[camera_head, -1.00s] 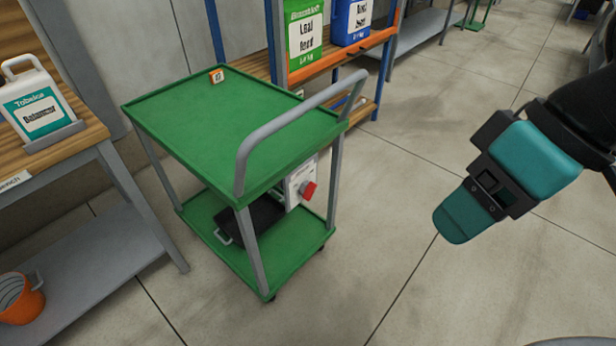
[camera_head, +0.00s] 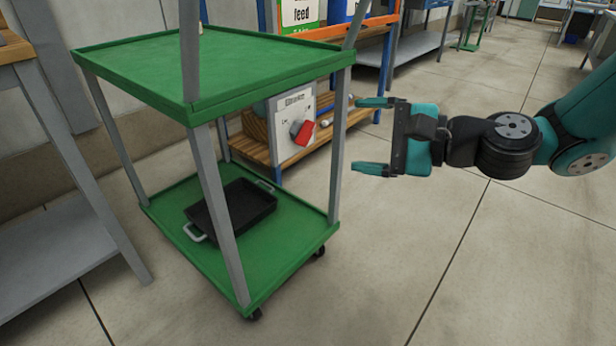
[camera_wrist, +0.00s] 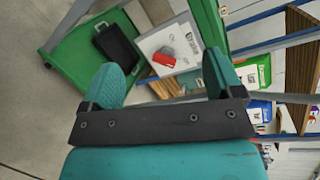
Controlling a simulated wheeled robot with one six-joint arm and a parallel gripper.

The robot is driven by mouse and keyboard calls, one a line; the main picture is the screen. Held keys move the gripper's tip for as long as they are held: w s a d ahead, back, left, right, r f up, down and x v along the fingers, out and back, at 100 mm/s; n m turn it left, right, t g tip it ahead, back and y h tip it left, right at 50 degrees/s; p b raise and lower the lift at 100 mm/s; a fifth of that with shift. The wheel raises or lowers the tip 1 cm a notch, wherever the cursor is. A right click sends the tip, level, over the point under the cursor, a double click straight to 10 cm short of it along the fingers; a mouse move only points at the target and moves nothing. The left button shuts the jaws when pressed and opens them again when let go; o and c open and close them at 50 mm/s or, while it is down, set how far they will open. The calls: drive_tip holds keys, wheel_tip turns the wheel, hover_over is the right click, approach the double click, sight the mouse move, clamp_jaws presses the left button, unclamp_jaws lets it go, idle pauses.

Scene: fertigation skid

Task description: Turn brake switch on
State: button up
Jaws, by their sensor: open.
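The brake switch is a white box (camera_head: 284,119) with a red knob (camera_head: 304,132) on its front. In the wrist view the box (camera_wrist: 185,42) is labelled "Brake", with an "On" mark near the red knob (camera_wrist: 164,58), which looks turned at a slant. My gripper (camera_head: 364,136) is open and empty, to the right of the knob and apart from it, fingers toward the cart. In the wrist view its fingertips (camera_wrist: 162,72) frame the knob from a distance.
A black tray (camera_head: 231,211) with grey handles sits on the cart's lower shelf. A grey cart leg (camera_head: 338,150) stands between the knob and my gripper in the head view. A blue and orange rack (camera_head: 378,22) stands behind. The floor at right is clear.

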drive_tip(key=w+d+f+m+t+b, duration=0.45)
drive_tip(key=f+m+b, duration=0.2)
drive_tip(key=f, duration=0.25)
drive_tip(key=p, duration=1.2)
approach(307, 135)
drive_tip(key=w+a, duration=0.1)
drive_tip(key=w, duration=0.1)
drive_tip(key=shift+m, duration=0.35)
drive_tip(key=x, duration=0.6)
drive_tip(key=f+x, duration=0.1)
drive_tip(key=x, duration=0.2)
drive_tip(key=shift+w, duration=0.1)
drive_tip(key=shift+d, duration=0.1)
drive_tip(key=c, duration=0.9)
